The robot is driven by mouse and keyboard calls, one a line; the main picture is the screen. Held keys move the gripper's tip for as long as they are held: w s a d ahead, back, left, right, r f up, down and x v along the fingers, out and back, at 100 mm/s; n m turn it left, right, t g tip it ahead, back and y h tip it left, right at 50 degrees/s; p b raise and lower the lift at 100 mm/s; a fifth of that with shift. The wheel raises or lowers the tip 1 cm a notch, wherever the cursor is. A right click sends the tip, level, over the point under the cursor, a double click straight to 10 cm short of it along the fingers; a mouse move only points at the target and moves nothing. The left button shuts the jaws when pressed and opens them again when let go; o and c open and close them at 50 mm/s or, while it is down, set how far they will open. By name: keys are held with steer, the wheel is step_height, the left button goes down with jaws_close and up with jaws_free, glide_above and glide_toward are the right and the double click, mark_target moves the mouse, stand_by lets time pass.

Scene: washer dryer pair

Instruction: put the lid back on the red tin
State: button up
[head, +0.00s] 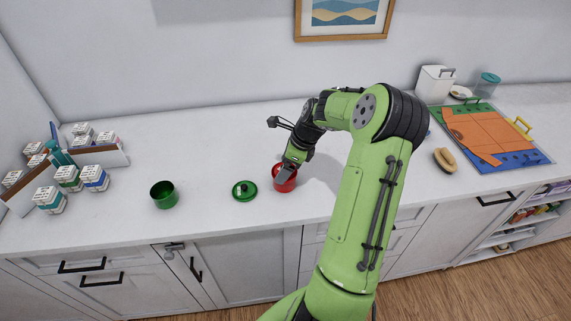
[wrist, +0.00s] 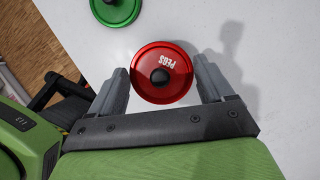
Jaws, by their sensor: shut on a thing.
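The red tin (head: 291,186) stands on the white counter, its top partly hidden by my gripper (head: 290,166) in the head view. In the wrist view a round red lid (wrist: 177,88) with a black knob and the word PEGS faces the camera. It lies between the two fingers of my gripper (wrist: 163,80), which are shut on its sides. The lid covers the tin's mouth from the wrist camera. I cannot tell whether it sits flush on the tin or is held just above it.
A green lid (head: 239,193) with a dark knob lies on the counter left of the red tin. An open green tin (head: 163,199) stands farther left. Several small labelled boxes (head: 95,178) are at the far left. A brush (head: 445,159) and a coloured board (head: 480,128) are at right.

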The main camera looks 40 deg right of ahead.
steer(key=o, duration=0.9)
step_height(320, 180, up, 7)
steer(key=p, duration=0.7)
steer(key=shift+r, duration=0.1)
steer(key=shift+c, duration=0.2)
jaws_close()
stand_by(0.6)
